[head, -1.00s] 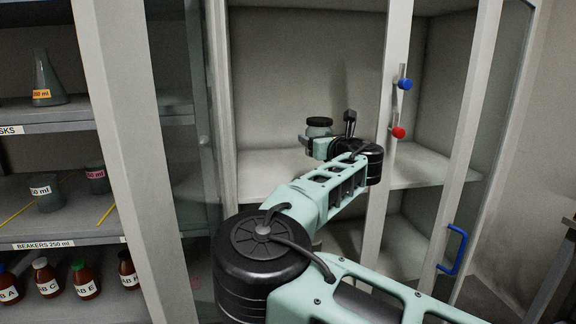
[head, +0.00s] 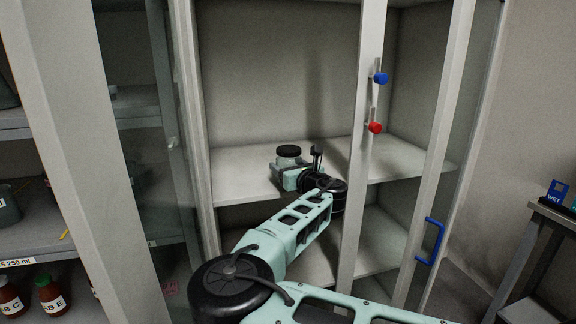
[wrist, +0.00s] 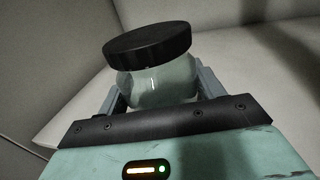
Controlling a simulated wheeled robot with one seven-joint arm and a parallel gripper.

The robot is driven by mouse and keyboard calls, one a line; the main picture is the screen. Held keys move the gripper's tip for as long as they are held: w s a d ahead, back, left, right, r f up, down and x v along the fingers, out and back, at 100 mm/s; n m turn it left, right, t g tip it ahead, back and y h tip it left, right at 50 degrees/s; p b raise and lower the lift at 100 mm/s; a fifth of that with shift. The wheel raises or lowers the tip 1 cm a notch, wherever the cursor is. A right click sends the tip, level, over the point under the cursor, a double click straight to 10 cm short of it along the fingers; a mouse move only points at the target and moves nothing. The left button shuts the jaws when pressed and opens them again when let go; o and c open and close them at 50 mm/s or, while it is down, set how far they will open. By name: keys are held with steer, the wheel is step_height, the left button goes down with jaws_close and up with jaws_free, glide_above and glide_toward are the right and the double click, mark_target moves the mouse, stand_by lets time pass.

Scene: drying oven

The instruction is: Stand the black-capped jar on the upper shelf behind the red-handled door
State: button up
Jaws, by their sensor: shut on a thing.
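The black-capped jar (head: 288,161) is upright inside the cabinet, over the upper shelf (head: 240,165). My gripper (head: 289,178) is shut on the jar. In the wrist view the jar's glass body (wrist: 158,86) sits between the two fingers, its wide black cap clear above them. I cannot tell whether the jar's base touches the shelf, because my gripper hides it. My arm reaches in through the opening left of that bar.
A glass panel (head: 150,150) stands left of the opening. Bare shelf surrounds the jar. Brown bottles (head: 50,297) stand on a rack at far left.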

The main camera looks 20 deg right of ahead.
steer(key=shift+f, duration=0.25)
steer(key=o, duration=1)
steer(key=shift+r, duration=0.1)
steer(key=shift+o, duration=0.2)
steer(key=shift+r, duration=0.1)
